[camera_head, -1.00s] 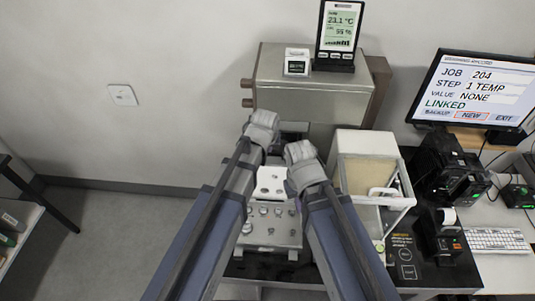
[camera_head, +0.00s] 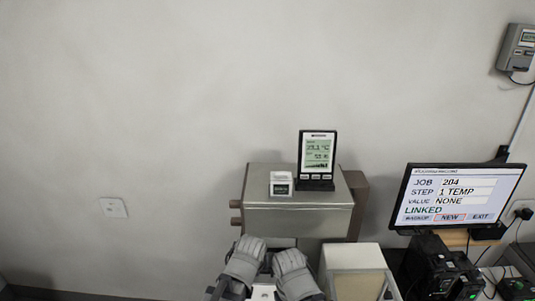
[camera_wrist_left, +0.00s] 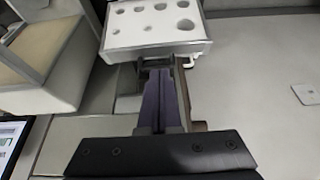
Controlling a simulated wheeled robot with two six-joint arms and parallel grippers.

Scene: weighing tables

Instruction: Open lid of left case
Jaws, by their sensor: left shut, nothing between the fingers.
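In the left wrist view, a white block with several dark round holes (camera_wrist_left: 152,27) lies at the top, just beyond my left gripper (camera_wrist_left: 160,76). The gripper's fingers are together with nothing between them. They point toward the block's near edge; I cannot tell whether they touch it. No lid can be made out clearly. In the head view, only a small white piece (camera_head: 263,291) shows between my two wrists at the bottom edge. My right gripper (camera_head: 293,274) is at the bottom, right of the left one; its fingers are hidden.
A grey box (camera_head: 298,220) stands just beyond my wrists, carrying a small white device (camera_head: 281,184) and a temperature display (camera_head: 317,160). A cream-sided case (camera_head: 356,258) stands close on the right. A monitor (camera_head: 458,198) is farther right. The left side shows bare wall.

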